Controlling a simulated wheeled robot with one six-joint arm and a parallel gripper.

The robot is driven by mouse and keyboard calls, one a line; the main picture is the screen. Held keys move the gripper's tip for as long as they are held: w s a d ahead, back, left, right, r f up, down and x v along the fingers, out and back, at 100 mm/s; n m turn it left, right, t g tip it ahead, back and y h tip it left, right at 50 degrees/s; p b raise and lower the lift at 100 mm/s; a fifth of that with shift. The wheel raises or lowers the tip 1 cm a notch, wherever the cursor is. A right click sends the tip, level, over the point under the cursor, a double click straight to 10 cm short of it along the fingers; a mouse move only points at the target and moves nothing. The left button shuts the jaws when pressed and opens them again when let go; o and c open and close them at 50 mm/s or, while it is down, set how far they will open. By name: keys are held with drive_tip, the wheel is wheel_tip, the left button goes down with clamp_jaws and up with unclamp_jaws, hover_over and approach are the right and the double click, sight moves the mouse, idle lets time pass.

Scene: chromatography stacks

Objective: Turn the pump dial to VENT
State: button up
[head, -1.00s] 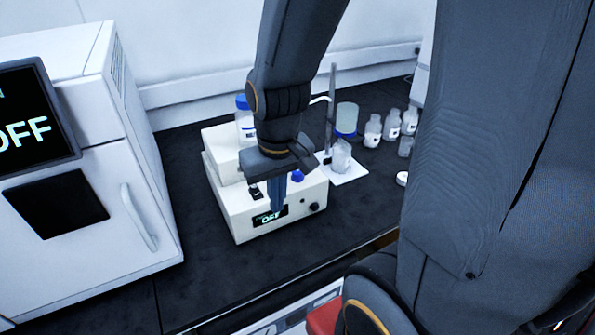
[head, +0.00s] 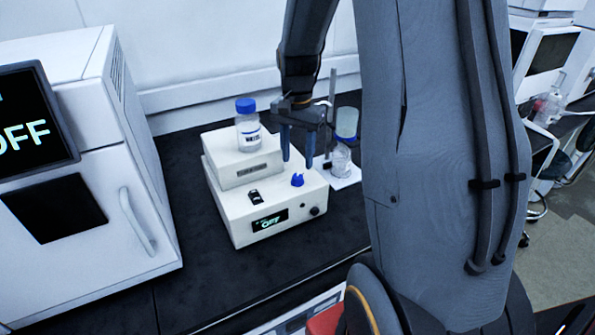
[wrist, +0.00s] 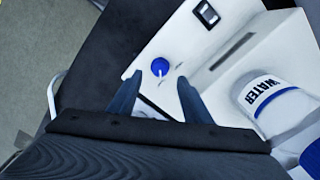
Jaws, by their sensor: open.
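The pump (head: 240,228) is a white box on the dark bench, with a small display (head: 270,219) reading OFF. Its blue dial (head: 297,180) is on the top face near the right side, and also shows in the wrist view (wrist: 160,67) with a white pointer line. My gripper (head: 297,160) is open and empty, pointing down just above the dial. In the wrist view my fingers (wrist: 158,84) lie on either side of the dial, apart from it. The markings around the dial are too small to read.
A blue-capped WATER bottle (head: 249,130) stands on the white upper unit (head: 240,165) behind. A black rocker switch (head: 254,196) and a dark knob (head: 314,211) are on the pump. Glassware (head: 342,158) stands at right. A large white instrument (head: 100,200) is at left.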

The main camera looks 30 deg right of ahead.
sight(298, 176)
drive_tip(key=shift+f+p, duration=0.55)
drive_tip(key=shift+f, duration=2.35)
drive_tip(key=c, duration=1.1)
drive_tip(key=shift+o, duration=0.2)
